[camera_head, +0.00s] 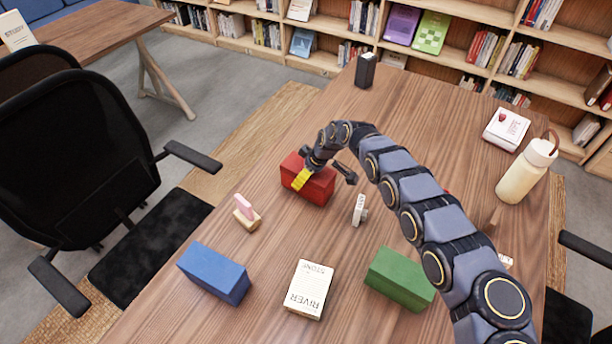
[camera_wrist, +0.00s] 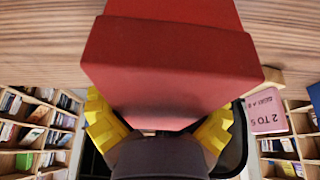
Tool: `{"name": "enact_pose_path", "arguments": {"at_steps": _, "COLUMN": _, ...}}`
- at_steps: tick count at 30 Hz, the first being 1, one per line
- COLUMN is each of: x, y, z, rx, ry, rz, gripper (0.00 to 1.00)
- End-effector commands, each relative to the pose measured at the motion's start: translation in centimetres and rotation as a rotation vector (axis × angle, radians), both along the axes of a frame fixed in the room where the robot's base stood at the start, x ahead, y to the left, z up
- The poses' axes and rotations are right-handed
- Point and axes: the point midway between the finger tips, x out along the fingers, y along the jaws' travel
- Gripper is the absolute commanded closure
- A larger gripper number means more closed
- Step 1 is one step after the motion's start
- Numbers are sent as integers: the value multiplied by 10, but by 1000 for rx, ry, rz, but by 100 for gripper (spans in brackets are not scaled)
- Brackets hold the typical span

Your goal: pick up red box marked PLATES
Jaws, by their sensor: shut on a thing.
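The red box (camera_head: 317,189) is on or just above the wooden table, left of centre in the head view. I cannot tell if it touches the table. No PLATES mark shows on its visible faces. My gripper (camera_head: 302,178) is at its left part, with a yellow finger against the near side. In the wrist view the red box (camera_wrist: 172,62) fills the upper middle. My gripper (camera_wrist: 160,132) has its yellow fingers at the left and right of the box's lower part, shut on it.
A blue box (camera_head: 214,273), a book (camera_head: 308,289) and a green box (camera_head: 400,279) stand along the near table. A pink and wooden item (camera_head: 246,213) and a small white item (camera_head: 359,210) flank the red box. A dark holder (camera_head: 365,71) and a cream bottle (camera_head: 525,172) stand farther off.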

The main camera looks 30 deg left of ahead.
Motion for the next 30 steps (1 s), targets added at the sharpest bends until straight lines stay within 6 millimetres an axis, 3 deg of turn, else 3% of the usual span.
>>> {"name": "enact_pose_path", "arguments": {"at_steps": 7, "x": 2, "y": -1, "z": 37, "rx": 3, "ry": -8, "rz": -1, "gripper": 64}}
{"name": "enact_pose_path", "arguments": {"at_steps": 18, "x": -30, "y": -28, "z": 86, "rx": -3, "ry": -10, "rz": 1, "gripper": 64}}
{"name": "enact_pose_path", "arguments": {"at_steps": 30, "x": -54, "y": -48, "z": 103, "rx": -7, "ry": -8, "rz": -3, "gripper": 64}}
